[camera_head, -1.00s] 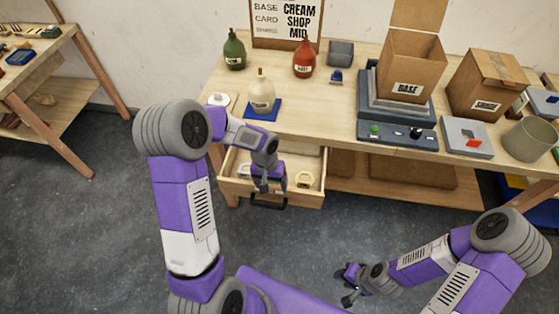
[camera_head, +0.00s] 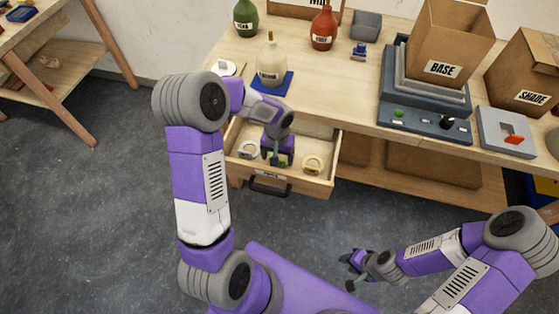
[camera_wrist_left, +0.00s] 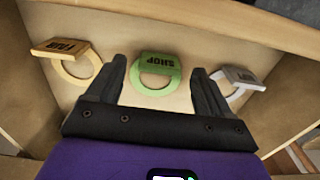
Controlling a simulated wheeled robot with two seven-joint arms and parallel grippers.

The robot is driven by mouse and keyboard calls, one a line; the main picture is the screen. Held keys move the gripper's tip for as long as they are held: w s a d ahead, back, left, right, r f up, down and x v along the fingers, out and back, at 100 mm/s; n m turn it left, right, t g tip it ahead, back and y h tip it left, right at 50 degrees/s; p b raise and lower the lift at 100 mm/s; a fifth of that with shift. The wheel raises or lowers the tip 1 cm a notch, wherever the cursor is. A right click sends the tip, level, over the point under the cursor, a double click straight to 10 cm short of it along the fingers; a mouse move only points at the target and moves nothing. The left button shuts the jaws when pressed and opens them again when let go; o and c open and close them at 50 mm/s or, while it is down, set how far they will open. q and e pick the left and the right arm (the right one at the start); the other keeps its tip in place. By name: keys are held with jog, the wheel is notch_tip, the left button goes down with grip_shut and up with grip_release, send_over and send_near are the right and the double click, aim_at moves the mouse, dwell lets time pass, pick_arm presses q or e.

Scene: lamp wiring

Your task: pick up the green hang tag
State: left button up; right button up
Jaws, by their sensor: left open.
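The green hang tag (camera_wrist_left: 155,74), a ring with a flat plate lettered SHOP, lies in the open wooden drawer (camera_head: 325,185). In the left wrist view it sits between the fingers of my left gripper (camera_wrist_left: 158,78), which is open; a gap shows on both sides. In the head view my left gripper (camera_head: 277,160) is down in the drawer and mostly hides the green tag. A cream tag (camera_wrist_left: 72,62) and a white tag (camera_wrist_left: 239,80) lie on either side of it. My right gripper (camera_head: 350,271) is open and empty over the floor.
The drawer walls stand close around my left gripper. A cream bottle (camera_head: 271,65) on a blue mat (camera_head: 285,84) stands on the table above the drawer. Green (camera_head: 245,18) and red (camera_head: 323,30) bottles and a BASE box (camera_head: 445,45) stand further back.

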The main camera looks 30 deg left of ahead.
pick_arm(q)
notch_tip(320, 180, down, 3)
jog(key=shift+r+b, duration=0.1)
jog(key=shift+b, duration=0.2)
jog(key=shift+r, duration=0.1)
jog(key=shift+c, duration=0.5)
jog(key=c, duration=1)
